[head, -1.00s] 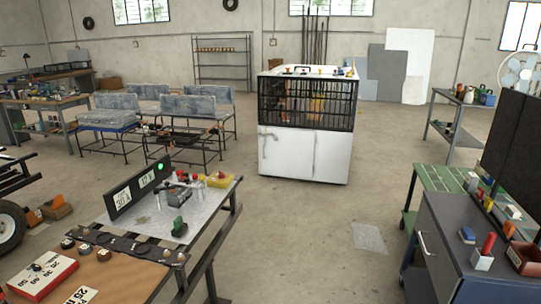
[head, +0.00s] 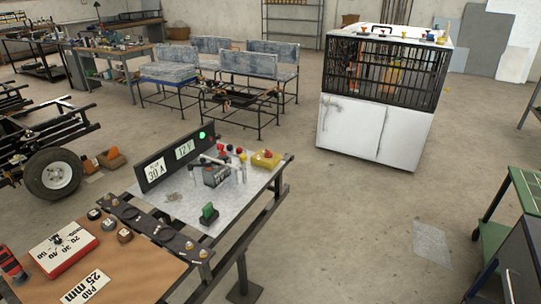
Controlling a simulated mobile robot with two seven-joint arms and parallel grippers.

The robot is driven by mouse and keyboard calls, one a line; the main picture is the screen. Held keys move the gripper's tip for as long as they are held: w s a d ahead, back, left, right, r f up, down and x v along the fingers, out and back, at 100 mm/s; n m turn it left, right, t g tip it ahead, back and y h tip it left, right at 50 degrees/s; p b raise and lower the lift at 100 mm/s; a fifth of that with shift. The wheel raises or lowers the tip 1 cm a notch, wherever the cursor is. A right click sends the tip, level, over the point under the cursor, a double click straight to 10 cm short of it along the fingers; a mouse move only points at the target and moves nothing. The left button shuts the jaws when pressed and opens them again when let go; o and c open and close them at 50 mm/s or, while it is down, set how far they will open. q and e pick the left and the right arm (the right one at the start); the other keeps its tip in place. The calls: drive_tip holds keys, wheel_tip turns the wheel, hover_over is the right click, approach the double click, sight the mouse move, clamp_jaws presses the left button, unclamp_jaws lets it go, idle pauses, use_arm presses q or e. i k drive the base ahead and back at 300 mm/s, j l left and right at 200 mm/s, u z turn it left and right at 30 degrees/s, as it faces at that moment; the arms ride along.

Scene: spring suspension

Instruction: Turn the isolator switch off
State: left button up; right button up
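On the metal-topped bench (head: 178,205) stands a dark display panel (head: 175,163) with two white readouts, about 30 A and 12 V, and a lit green lamp (head: 202,135). In front of it is a grey battery-like block (head: 216,175) with red and dark knobs by it. A yellow box (head: 266,160) with a small reddish part on top sits at the bench's far right corner; it may be the isolator switch, but its position is too small to read. A green block (head: 208,214) stands nearer. Neither of my grippers is in view.
A brown-topped table (head: 130,265) with a red-sided dial box (head: 62,249) adjoins the bench at front left. A white caged cabinet (head: 372,130) stands behind right. A trailer wheel (head: 52,174) is at left.

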sight(268, 154)
drive_tip(key=k, duration=0.3)
drive_tip(key=k+u, duration=0.15)
drive_tip(key=u, duration=0.25)
drive_tip(key=k+u, duration=0.15)
drive_tip(key=u, duration=0.65)
drive_tip(key=i+l+u, duration=0.1)
drive_tip(key=u, duration=0.25)
drive_tip(key=l+u, duration=0.15)
drive_tip(key=u, duration=0.2)
drive_tip(key=i+l, duration=0.1)
drive_tip(key=l, duration=0.4)
drive_tip(key=i+l, duration=0.1)
drive_tip(key=l, duration=0.45)
drive_tip(key=i+l, duration=0.15)
drive_tip(key=l, duration=0.35)
drive_tip(key=i+l, duration=0.1)
drive_tip(key=l, duration=0.45)
drive_tip(key=i+l, duration=0.1)
drive_tip(key=l, duration=0.4)
drive_tip(key=i+l, duration=0.1)
drive_tip(key=l, duration=0.4)
drive_tip(key=i+l, duration=0.1)
drive_tip(key=l, duration=0.45)
drive_tip(key=i+l, duration=0.15)
drive_tip(key=l, duration=0.35)
